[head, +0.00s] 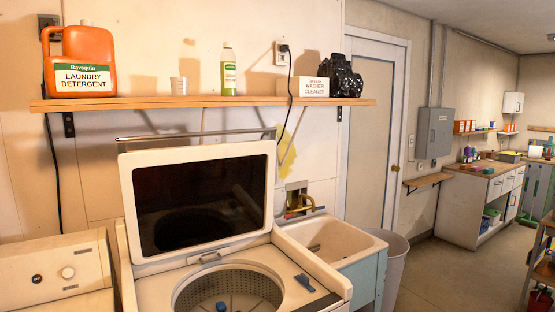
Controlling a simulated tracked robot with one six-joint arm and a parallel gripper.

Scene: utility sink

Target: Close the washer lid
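The washer (320,287) is a top-loader at the lower middle of the head view. Its lid (146,164) has a pale frame and a dark window. The lid stands raised, tilted back toward the wall behind the opening. A small latch piece (210,258) shows at the lid's lower edge. The drum opening (228,290) is uncovered, with a perforated metal wall and a blue-topped agitator (221,307) inside. The washer's front is cut off by the picture's bottom edge. My gripper is not in view.
A wooden shelf (200,102) above the lid holds an orange detergent jug (85,45), a green bottle (228,72) and a white box (302,87). A utility sink (335,245) and bin (395,262) stand right of the washer. Open floor (450,280) lies further right.

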